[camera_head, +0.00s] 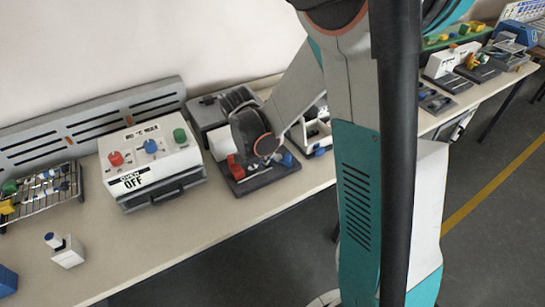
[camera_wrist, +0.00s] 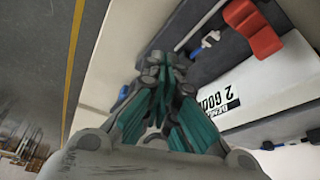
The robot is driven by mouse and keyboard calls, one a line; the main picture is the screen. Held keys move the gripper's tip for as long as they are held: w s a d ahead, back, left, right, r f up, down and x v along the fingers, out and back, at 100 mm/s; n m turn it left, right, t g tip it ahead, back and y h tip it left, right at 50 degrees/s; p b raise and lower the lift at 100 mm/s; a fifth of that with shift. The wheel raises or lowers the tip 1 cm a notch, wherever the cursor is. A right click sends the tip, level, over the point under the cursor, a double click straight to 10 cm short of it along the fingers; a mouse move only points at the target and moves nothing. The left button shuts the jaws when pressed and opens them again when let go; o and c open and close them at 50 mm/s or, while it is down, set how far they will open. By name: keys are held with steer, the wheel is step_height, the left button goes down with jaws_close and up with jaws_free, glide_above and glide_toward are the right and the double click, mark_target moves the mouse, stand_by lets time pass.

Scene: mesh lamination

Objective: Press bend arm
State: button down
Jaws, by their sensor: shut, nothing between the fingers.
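On that plate are a thin grey rod (camera_wrist: 200,25), a small blue part (camera_wrist: 210,38) and a red block-like part (camera_wrist: 252,28). A white panel with a printed label (camera_wrist: 222,98) lies to the right of the fingers. I cannot tell for sure which part is the bend arm. In the head view the base plate (camera_head: 265,179) carries a red part (camera_head: 235,168); my wrist hides much of this station and the fingertips.
A white oven box (camera_head: 150,163) marked OFF stands to the left. A wire rack (camera_head: 45,187) and a small white block with a blue top (camera_head: 67,251) are farther left. More fixtures stand on the table at the right. The table's front strip (camera_head: 215,222) is clear.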

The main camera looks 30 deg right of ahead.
steer(key=b+x, duration=0.2)
steer(key=x, duration=0.6)
steer(key=shift+f+b, duration=0.25)
steer(key=shift+b, duration=0.15)
steer(key=d, duration=0.1)
steer(key=w+d+b, duration=0.1)
steer(key=d, duration=0.1)
steer(key=shift+w+f, duration=0.1)
steer(key=shift+f, duration=0.15)
steer(key=shift+w+d, duration=0.25)
steer(key=shift+d, duration=0.25)
